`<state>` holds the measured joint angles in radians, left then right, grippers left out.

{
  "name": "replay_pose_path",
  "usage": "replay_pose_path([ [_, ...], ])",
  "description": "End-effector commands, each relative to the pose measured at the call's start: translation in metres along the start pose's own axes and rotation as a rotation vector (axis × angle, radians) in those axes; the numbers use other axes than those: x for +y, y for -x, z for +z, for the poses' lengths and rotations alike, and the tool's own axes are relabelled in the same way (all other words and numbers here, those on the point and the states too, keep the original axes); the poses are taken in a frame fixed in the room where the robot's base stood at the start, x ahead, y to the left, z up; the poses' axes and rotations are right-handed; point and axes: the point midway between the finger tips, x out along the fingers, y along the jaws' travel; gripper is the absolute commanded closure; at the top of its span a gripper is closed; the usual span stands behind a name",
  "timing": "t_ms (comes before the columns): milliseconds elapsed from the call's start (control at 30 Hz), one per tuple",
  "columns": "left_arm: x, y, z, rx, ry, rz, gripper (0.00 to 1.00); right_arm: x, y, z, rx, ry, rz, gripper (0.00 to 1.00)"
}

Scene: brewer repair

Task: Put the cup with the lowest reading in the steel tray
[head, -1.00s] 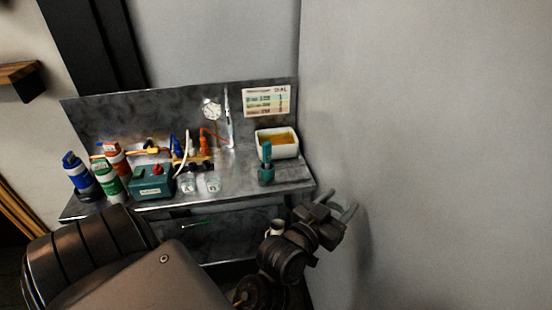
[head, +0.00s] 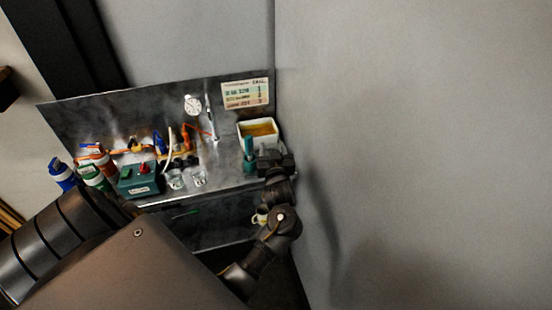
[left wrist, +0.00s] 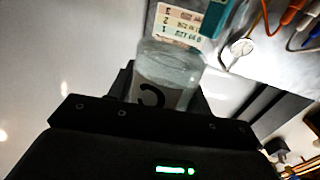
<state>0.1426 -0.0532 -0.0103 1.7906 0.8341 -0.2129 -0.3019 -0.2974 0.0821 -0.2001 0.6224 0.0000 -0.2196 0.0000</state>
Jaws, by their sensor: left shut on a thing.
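My left gripper (head: 276,161) is at the right front of the bench, in front of the white tub. In the left wrist view it is shut on a clear cup (left wrist: 168,72) with a dark, C-like mark on a pale label. The held cup cannot be made out in the head view. Two other clear cups, a left one (head: 177,179) and a right one (head: 199,176), stand side by side at the bench's front edge; their labels are too small to read. I cannot pick out a steel tray. My right gripper is not in view.
The grey bench (head: 225,185) carries a green box (head: 139,182), bottles (head: 93,176), a teal-handled tool (head: 249,150) and a white tub (head: 257,132) with amber contents. A dial (head: 193,105) and chart (head: 246,93) are on the back panel. A wall stands close at right.

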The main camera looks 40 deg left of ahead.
Motion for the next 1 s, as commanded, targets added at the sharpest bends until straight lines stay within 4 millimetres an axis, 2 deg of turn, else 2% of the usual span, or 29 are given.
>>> replay_pose_path([
  [33,-0.006,-0.006,0.0,-0.004,-0.001,-0.038,0.78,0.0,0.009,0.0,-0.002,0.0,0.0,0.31],
  [200,-0.021,-0.016,0.011,-0.002,0.0,-0.135,0.78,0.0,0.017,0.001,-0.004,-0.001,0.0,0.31],
  [500,-0.027,-0.021,0.02,0.002,0.0,-0.172,0.78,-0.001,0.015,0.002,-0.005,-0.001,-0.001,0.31],
  [667,-0.02,-0.039,0.035,0.004,0.0,-0.171,0.78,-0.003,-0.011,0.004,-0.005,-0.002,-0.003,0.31],
  [1000,0.002,-0.097,0.064,0.005,0.001,-0.171,0.78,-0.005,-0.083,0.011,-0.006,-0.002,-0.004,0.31],
])
